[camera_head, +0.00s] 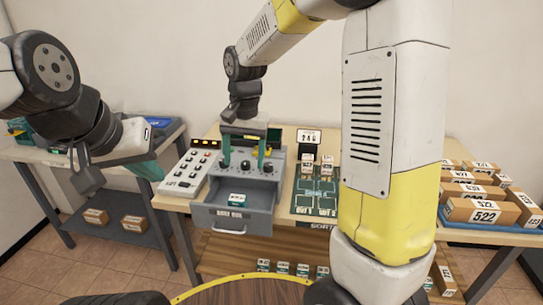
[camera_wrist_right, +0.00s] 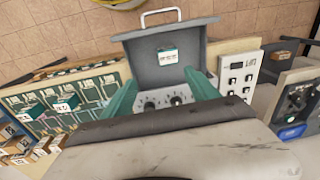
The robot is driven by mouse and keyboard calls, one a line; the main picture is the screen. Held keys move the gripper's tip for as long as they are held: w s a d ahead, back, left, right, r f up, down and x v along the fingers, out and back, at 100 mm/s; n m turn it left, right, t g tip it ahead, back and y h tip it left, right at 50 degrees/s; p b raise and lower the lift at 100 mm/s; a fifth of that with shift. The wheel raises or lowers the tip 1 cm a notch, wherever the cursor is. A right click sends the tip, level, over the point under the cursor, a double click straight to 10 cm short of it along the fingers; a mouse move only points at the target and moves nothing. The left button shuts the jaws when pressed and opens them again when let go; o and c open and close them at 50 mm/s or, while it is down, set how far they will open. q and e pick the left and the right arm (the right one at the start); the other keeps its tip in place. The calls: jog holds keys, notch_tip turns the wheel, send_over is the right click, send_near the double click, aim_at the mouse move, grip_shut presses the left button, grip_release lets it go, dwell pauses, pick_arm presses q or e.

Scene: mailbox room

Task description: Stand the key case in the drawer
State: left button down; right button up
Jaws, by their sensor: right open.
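The grey drawer (camera_head: 245,215) is pulled open from the grey cabinet with black knobs. A small teal-and-white box, which looks like the key case (camera_head: 237,199), sits inside on the drawer floor. It also shows in the right wrist view (camera_wrist_right: 168,56); I cannot tell whether it stands or lies.
A white button panel (camera_head: 190,170) lies left of the cabinet. A green sorting board (camera_head: 318,187) with small boxes lies to the right. Brown parcels (camera_head: 480,212) sit on a blue tray at the far right. More small boxes stand on the shelf below.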

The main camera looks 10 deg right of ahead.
jog(key=s+d+r+n+t, duration=0.1)
jog(key=s+d+r, duration=0.2)
jog(key=s, duration=0.3)
jog(key=s+d+r+n+t+y, duration=0.1)
jog(key=s+d+r+t, duration=0.1)
jog(key=s+d+r, duration=0.1)
jog(key=s+d+r+n+t, duration=0.1)
jog(key=s+d+r+t, duration=0.1)
jog(key=s+d, duration=0.3)
jog(key=s+r, duration=0.1)
jog(key=s, duration=0.2)
jog(key=shift+s+d+r+n+y, duration=0.2)
jog(key=shift+s+r+n+y, duration=0.05)
jog(key=shift+s+n+y, duration=0.1)
